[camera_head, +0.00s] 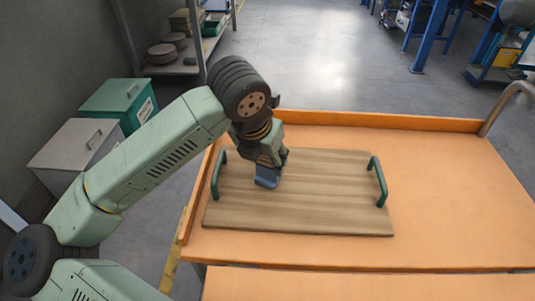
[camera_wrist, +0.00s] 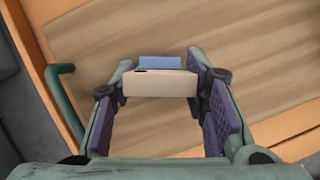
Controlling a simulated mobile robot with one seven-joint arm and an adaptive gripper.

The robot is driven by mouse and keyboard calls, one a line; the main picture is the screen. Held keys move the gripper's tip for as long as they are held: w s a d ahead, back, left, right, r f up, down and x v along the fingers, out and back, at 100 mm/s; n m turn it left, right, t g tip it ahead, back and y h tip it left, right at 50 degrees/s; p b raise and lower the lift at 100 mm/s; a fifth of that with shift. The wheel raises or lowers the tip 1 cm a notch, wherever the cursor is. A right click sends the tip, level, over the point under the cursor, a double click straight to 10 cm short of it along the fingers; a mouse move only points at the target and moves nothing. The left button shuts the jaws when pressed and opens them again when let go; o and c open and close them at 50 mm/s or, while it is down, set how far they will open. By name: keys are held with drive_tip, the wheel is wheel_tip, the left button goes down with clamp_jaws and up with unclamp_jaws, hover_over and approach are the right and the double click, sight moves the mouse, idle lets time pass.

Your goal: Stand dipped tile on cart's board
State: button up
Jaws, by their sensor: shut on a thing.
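My gripper (camera_head: 269,161) is shut on the dipped tile, over the left part of the board. In the wrist view the tile's beige edge (camera_wrist: 160,84) lies between the two purple-padded fingers, with its blue end beyond it. In the head view only the tile's blue lower part (camera_head: 266,182) shows below the fingers; the rest is hidden by the gripper. The blue end is at or just above the board; I cannot tell if it touches. The wooden board (camera_head: 320,190) lies flat on the orange cart (camera_head: 450,200).
The board has green handles at its left (camera_head: 217,176) and right (camera_head: 378,181) ends. The board's middle and right are bare. The cart has a raised orange rim and a metal rail (camera_head: 505,100) at right. Green (camera_head: 120,100) and grey (camera_head: 75,147) bins stand left on the floor.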

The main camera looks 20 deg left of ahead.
drive_tip(key=shift+f+b, duration=0.25)
drive_tip(key=shift+b, duration=0.15)
drive_tip(key=o, duration=1.2)
drive_tip(key=shift+r, duration=0.1)
drive_tip(key=shift+r+p, duration=0.3)
drive_tip(key=shift+p, duration=0.1)
drive_tip(key=b+v, duration=0.1)
drive_tip(key=v, duration=1)
drive_tip(key=shift+s+r, duration=0.15)
drive_tip(key=shift+r, duration=0.2)
